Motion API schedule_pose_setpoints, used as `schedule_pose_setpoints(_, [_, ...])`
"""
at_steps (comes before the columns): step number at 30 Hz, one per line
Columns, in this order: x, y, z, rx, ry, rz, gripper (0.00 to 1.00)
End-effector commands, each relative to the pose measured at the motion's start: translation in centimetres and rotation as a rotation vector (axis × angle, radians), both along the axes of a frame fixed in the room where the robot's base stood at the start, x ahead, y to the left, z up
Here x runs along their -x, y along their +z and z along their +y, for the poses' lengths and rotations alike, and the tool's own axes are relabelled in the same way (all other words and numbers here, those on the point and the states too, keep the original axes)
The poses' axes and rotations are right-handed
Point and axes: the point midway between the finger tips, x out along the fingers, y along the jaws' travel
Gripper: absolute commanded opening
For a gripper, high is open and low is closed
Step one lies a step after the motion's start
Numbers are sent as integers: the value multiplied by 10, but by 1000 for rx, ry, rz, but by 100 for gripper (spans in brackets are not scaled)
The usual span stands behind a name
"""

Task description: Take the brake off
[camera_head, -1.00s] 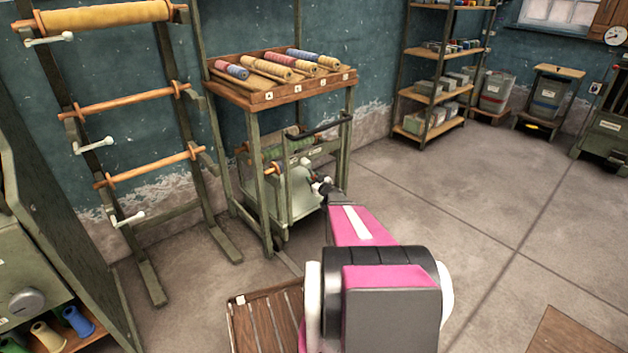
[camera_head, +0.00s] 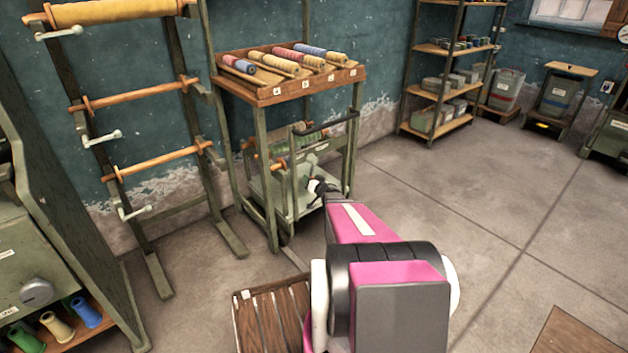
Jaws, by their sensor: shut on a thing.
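A low grey-green cart (camera_head: 256,182) with a black push bar (camera_head: 327,122) stands under the wooden tray stand. It carries a green roll (camera_head: 290,143). My gripper (camera_head: 317,187) is small and dark at the end of my pink arm, at the cart's near right side. It is shut on a small pale part there, apparently the brake lever. The fingertips and most of that part are hard to make out at this distance. I cannot tell the lever's exact angle.
The stand's tray (camera_head: 268,91) holds several coloured rolls. A rack with rollers and white cranks (camera_head: 104,136) stands left. A slatted wooden platform (camera_head: 243,325) lies on the floor in front. Shelves (camera_head: 435,90) stand at the back right.

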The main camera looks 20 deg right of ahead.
Motion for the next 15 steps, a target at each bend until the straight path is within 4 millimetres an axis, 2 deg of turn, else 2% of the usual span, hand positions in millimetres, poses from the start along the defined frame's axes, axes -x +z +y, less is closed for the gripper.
schedule_pose_setpoints(6, [5, 4, 10, -105, -1, 38, 0])
schedule_pose_setpoints(15, [6, 6, 15, -165, -1, 60, 0])
